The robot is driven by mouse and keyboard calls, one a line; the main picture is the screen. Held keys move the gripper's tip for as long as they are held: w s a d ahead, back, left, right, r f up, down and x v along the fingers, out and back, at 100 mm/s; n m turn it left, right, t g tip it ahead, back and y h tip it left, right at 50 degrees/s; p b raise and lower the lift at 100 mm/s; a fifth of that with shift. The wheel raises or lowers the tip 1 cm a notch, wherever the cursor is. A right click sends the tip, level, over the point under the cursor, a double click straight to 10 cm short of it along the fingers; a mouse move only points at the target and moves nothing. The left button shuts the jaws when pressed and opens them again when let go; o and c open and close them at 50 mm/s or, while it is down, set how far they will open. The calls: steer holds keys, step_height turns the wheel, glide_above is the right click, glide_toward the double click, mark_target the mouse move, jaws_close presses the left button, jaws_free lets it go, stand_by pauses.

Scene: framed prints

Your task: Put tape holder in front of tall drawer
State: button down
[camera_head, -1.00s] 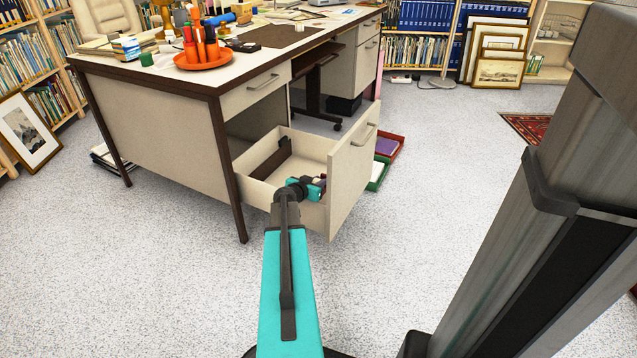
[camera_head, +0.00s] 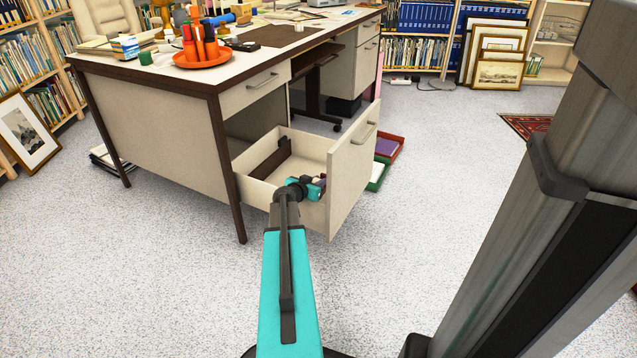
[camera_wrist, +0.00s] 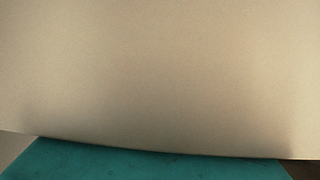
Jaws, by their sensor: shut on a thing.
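The tall drawer (camera_head: 350,180) of the desk is pulled open, with its beige front panel upright and a dark divider (camera_head: 270,160) inside. My gripper (camera_head: 314,190) is low inside the drawer, close behind the front panel. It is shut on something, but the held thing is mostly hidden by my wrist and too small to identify. I cannot make out the tape holder for certain. In the wrist view a plain beige surface (camera_wrist: 160,70) fills most of the picture, with a teal surface (camera_wrist: 150,163) along the bottom edge.
The desk (camera_head: 150,110) carries an orange tray (camera_head: 204,60) of bottles and a small black object (camera_head: 243,46). Red and green trays (camera_head: 378,178) lie on the floor beyond the drawer. Speckled floor (camera_head: 430,170) in front of and right of the drawer is clear.

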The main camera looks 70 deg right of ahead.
steer(key=shift+a+f, duration=0.1)
steer(key=shift+f, duration=0.5)
steer(key=c, duration=1.6)
jaws_free()
steer(key=shift+r+p, duration=0.4)
steer(key=shift+p, duration=0.35)
steer(key=shift+r+p, duration=0.15)
steer(key=shift+p, duration=0.2)
steer(key=shift+r+p+v, duration=0.2)
steer(key=shift+p+v, duration=0.75)
steer(key=shift+v, duration=5.05)
